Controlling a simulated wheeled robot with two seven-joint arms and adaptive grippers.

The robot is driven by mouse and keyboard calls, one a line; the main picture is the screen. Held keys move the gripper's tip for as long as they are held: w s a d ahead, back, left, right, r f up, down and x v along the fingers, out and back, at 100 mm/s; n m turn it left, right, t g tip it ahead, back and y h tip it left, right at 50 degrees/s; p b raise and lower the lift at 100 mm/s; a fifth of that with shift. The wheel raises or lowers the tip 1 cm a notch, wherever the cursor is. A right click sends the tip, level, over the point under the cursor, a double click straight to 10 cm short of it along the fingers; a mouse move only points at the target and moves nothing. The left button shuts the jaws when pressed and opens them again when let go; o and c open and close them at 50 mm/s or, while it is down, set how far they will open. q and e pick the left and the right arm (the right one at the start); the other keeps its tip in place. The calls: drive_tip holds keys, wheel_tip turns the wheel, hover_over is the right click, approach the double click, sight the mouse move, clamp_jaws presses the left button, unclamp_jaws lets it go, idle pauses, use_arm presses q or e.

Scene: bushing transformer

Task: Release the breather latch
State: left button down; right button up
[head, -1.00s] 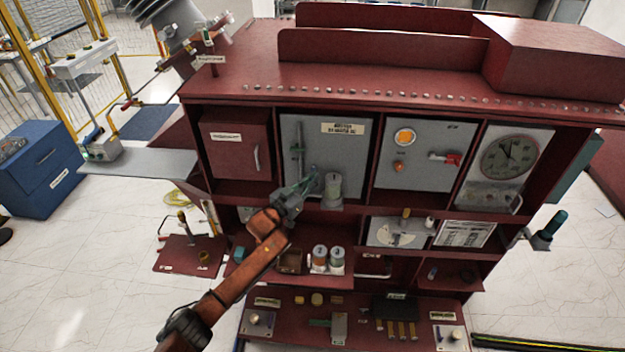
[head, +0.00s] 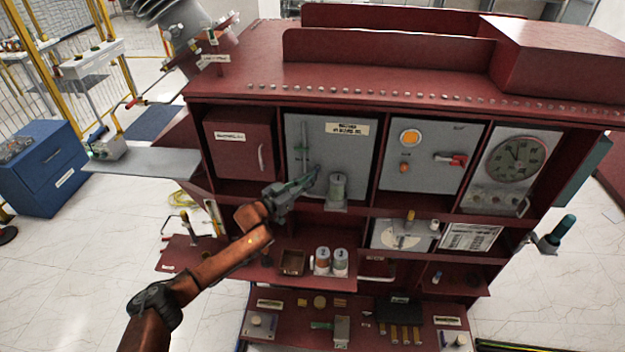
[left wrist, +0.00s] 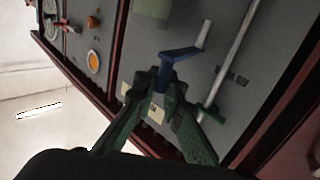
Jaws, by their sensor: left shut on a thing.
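The breather latch shows as a blue lever (left wrist: 183,54) in the left wrist view, on a grey panel beside a pale rod (left wrist: 230,55). My left gripper (left wrist: 161,80) has its green fingers shut on the lever's near end. In the head view my left gripper (head: 312,178) is at the grey breather panel (head: 356,148), just left of a grey-green jar (head: 337,188). The lever is too small to make out there, mostly behind the fingers. My right gripper is not in view.
The panel sits in a dark red cabinet, between a closed red box door (head: 238,140) on the left and a panel with an orange lamp (head: 410,137) on the right. A grey side shelf (head: 140,162) juts out left.

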use_arm(q)
drive_tip(key=shift+a+f, duration=0.15)
drive_tip(key=shift+a, duration=0.05)
drive_tip(key=c, duration=2.1)
unclamp_jaws()
drive_tip(key=shift+s+a, duration=0.15)
drive_tip(key=shift+o, duration=0.3)
drive_tip(key=shift+d, duration=0.2)
drive_tip(key=shift+s+a, duration=0.25)
drive_tip(key=shift+a, duration=0.1)
drive_tip(key=v, duration=1.1)
